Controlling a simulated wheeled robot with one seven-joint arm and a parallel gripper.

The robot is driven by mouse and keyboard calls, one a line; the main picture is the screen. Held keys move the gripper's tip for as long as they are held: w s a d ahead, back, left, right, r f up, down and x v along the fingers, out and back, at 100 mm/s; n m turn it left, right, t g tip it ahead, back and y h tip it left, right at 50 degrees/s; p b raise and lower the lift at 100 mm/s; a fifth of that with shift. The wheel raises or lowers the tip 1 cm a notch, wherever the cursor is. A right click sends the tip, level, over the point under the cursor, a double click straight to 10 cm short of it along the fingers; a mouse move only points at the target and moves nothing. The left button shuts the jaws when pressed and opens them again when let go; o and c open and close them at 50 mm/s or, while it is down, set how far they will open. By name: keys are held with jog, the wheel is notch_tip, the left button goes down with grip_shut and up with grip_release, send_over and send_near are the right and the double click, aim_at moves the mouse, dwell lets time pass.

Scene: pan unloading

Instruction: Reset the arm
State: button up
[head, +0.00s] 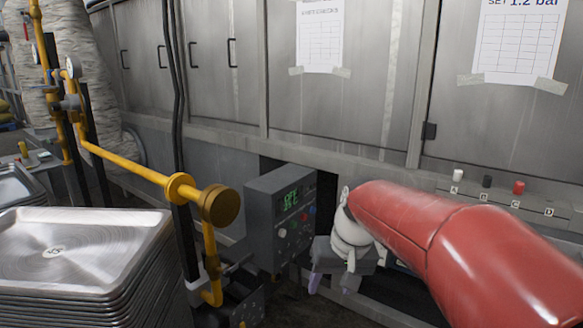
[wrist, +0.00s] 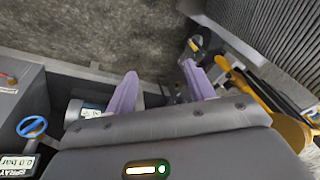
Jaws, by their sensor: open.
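My gripper (head: 331,284) hangs at the end of my red-sleeved arm, right of the grey control box (head: 270,220) and in front of the metal cabinets. Its two purple fingers point down. My sleeve hides part of the lower cabinet front in the head view.
A stack of metal pans (head: 85,250) stands at lower left. A yellow pipe (head: 125,170) with a brass end crosses between it and the control box. A blue valve wheel (wrist: 32,127) and gauges show at left in the wrist view. Grey cabinets (head: 350,110) line the back.

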jog(key=s+d+t, duration=0.1)
jog(key=s+d, duration=0.1)
jog(key=s, duration=0.4)
jog(key=s+d+t+h+p, duration=0.1)
jog(key=s+d, duration=0.2)
jog(key=s, duration=0.3)
jog(key=s+d+m+t+h+p, duration=0.1)
jog(key=s+d, duration=0.1)
jog(key=s, duration=0.4)
jog(key=shift+s+d+r, duration=0.25)
jog(key=shift+d, duration=0.05)
jog(key=shift+c, duration=0.4)
